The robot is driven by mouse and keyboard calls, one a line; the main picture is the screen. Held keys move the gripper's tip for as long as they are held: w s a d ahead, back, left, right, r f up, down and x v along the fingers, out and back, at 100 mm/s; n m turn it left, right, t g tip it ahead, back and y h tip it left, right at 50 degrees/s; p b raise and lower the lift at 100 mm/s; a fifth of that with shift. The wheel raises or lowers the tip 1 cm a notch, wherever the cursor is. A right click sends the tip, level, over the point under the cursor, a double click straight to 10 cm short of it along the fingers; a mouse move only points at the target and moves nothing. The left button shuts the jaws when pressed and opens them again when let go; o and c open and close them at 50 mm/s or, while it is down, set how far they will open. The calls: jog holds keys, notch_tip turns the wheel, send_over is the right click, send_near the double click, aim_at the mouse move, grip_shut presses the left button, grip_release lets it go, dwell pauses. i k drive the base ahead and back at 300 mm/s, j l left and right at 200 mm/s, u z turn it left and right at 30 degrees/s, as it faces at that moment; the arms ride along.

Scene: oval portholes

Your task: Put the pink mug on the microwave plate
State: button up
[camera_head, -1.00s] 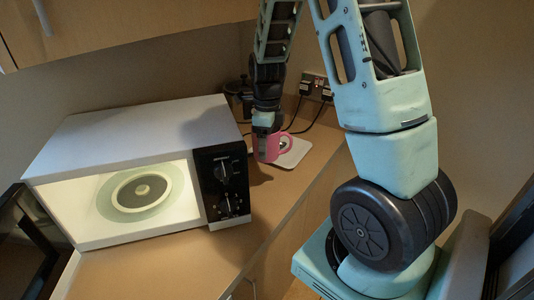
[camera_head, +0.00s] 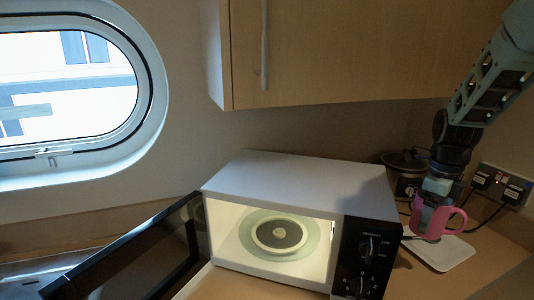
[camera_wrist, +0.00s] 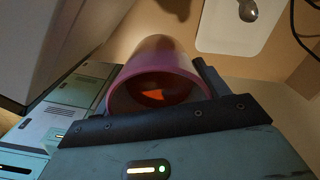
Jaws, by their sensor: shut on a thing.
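The pink mug (camera_head: 431,219) is in my gripper (camera_head: 438,190), right of the microwave in the head view. In the wrist view the mug (camera_wrist: 158,62) sits between the dark fingers with its open mouth toward the camera. My gripper (camera_wrist: 160,118) is shut on the mug. The mug appears held above the counter. The microwave (camera_head: 300,187) stands open and lit. Its round plate (camera_head: 279,235), with a grey and cream ring pattern, lies inside on the cavity floor, with nothing seen on it.
The microwave door (camera_head: 150,255) is swung open to the left. A white board (camera_head: 440,254) lies under the mug. A dark pot (camera_head: 405,170) and plugged sockets (camera_head: 500,186) with cables are behind. A wall cupboard (camera_head: 330,50) hangs above.

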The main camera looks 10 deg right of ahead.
aim_at(280, 233)
jog(key=k+l, duration=0.2)
jog(key=l, duration=0.2)
jog(key=k+l, duration=0.2)
jog(key=l, duration=0.2)
jog(key=k+l, duration=0.2)
jog(key=l, duration=0.2)
